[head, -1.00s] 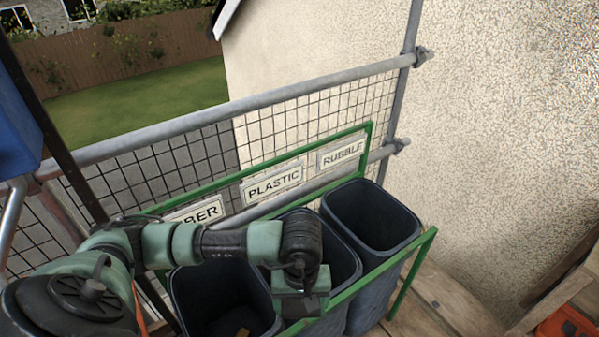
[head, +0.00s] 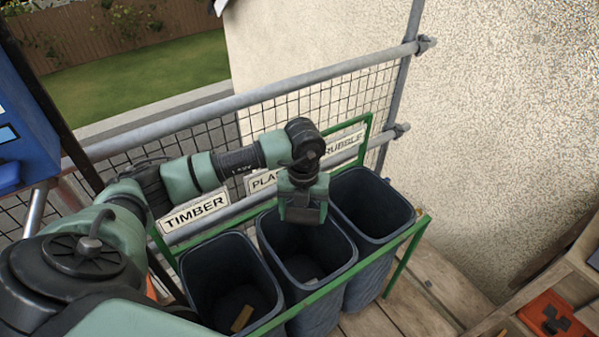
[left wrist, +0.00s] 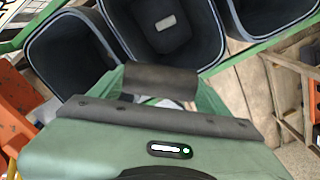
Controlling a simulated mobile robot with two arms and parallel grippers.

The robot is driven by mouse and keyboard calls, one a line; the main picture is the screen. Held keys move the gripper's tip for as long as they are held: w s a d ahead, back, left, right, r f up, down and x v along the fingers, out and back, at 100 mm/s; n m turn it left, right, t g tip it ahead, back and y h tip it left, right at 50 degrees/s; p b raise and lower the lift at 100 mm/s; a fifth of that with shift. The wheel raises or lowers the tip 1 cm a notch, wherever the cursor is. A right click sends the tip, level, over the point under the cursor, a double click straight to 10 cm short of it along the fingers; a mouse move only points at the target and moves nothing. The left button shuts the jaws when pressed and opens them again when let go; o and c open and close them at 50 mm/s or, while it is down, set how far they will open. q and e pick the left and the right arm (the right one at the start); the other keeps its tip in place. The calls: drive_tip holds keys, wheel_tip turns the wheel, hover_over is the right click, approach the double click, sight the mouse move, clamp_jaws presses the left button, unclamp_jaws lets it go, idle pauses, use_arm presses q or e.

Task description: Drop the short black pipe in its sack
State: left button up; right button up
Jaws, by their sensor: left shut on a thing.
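My left gripper (head: 303,212) hangs above the middle bin, fingers pointing down. It is shut on a short dark piece, the black pipe (left wrist: 160,82), which spans between its green fingers in the left wrist view. In the head view the pipe is hard to tell from the dark fingertips. The middle bin, the plastic sack (head: 267,225), is dark and open-topped, below the partly covered PLASTIC sign (head: 262,182). A small pale piece (head: 312,281) lies on its floor and also shows in the left wrist view (left wrist: 165,23). My right gripper is out of view.
The timber bin (head: 193,280) stands on the left with a wooden offcut (head: 242,318) inside. The rubble bin (head: 402,208) stands on the right. A green frame (head: 300,303) surrounds the bins. A scaffold rail (head: 250,113) and mesh run behind. An orange case (head: 550,318) lies at lower right.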

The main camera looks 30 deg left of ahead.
use_arm(q)
drive_tip(key=w+a+r+n+p, duration=0.35)
drive_tip(key=r+n, duration=0.25)
drive_tip(key=n, duration=1.1)
wheel_tip(320, 180, down, 6)
drive_tip(key=b, duration=0.5)
drive_tip(key=shift+w+a+f, duration=0.15)
drive_tip(key=shift+w+a, duration=0.05)
drive_tip(key=shift+w, duration=0.25)
drive_tip(key=o, duration=1.4)
drive_tip(key=shift+c, duration=0.2)
